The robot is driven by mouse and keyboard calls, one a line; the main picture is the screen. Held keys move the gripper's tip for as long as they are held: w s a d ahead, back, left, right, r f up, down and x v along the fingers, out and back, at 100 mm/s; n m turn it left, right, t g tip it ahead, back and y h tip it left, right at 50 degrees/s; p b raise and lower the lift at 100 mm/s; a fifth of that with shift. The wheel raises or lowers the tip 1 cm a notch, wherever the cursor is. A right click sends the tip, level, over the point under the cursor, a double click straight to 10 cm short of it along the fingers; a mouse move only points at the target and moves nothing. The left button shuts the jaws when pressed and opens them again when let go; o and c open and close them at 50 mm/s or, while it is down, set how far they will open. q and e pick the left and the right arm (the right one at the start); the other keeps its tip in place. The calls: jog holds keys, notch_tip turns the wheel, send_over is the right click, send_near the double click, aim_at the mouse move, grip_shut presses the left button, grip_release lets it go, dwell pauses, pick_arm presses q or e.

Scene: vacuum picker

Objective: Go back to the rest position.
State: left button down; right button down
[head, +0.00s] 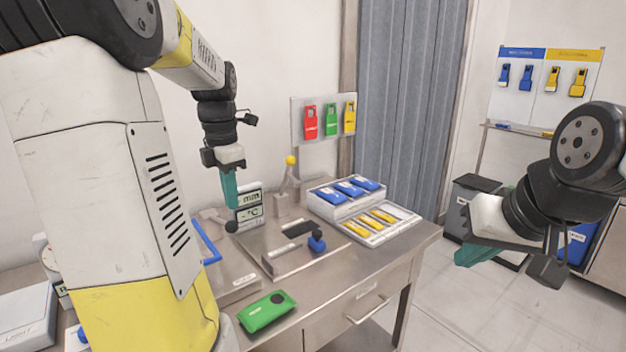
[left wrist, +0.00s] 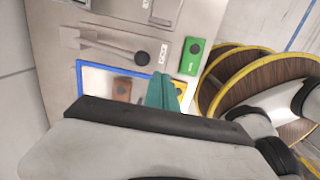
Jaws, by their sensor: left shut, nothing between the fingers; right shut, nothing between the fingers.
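My left gripper (head: 230,190) is shut and empty, its teal fingers pointing down above the back left of the steel table (head: 335,275), beside a small gauge display (head: 250,198). In the left wrist view its shut teal fingers (left wrist: 162,92) show over the edge of a blue-framed tray (left wrist: 80,78), with nothing held. My right gripper (head: 474,256) is shut and empty, held out over the floor to the right of the table, clear of it. A large part of the table's left side is hidden behind my left arm.
A green device (head: 267,312) lies at the table's front; it also shows in the left wrist view (left wrist: 191,56). A blue knob (head: 317,241) stands mid-table. A white box of blue devices (head: 345,187) and a tray of yellow ones (head: 383,216) sit at back right. Floor right of the table is open.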

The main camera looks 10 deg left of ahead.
pick_arm(q)
jog(key=s+d+m+t+h, duration=0.1)
jog(key=s+d+m, duration=0.6)
jog(key=m, duration=0.7)
jog(key=s+d+r+m+t+h, duration=0.1)
jog(key=s+d+m+t, duration=0.3)
jog(key=d+m, duration=0.6)
jog(key=s+m, duration=0.2)
jog(key=m, duration=0.2)
jog(key=shift+s+r+t, duration=0.15)
jog(key=shift+s+t, duration=0.15)
jog(key=shift+s, duration=0.05)
